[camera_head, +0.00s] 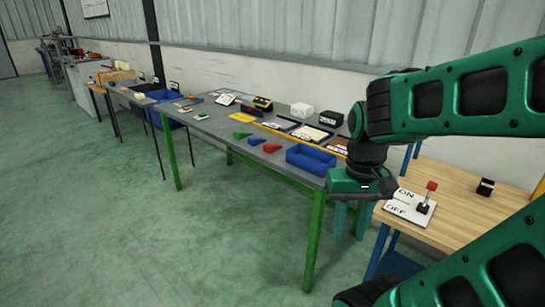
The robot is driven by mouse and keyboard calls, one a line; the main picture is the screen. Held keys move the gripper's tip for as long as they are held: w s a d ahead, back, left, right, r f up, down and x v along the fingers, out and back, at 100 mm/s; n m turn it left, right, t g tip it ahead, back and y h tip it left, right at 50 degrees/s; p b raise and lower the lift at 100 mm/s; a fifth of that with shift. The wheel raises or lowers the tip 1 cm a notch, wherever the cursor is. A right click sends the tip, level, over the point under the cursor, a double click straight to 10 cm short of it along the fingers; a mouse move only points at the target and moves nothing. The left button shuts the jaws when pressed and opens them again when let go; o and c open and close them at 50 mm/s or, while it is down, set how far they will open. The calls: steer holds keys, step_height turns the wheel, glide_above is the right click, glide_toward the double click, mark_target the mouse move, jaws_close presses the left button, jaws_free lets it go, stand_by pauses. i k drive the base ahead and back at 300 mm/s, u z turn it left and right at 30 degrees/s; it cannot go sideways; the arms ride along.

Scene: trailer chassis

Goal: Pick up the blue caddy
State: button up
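A blue open-topped caddy (312,164) sits near the front right edge of the long grey table (215,120). My gripper (362,184) is a green and dark block at the end of my arm.
Red (271,147) and green (242,135) wedges lie left of the caddy. Trays (311,134) and a white box (302,110) stand behind it. A wooden table (450,208) with an ON/OFF lever (428,197) is at right. Another blue bin (165,96) is farther left. Floor at left is clear.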

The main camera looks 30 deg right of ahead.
mark_target(311, 159)
steer(key=z, duration=0.05)
steer(key=i, duration=1)
steer(key=z, duration=0.15)
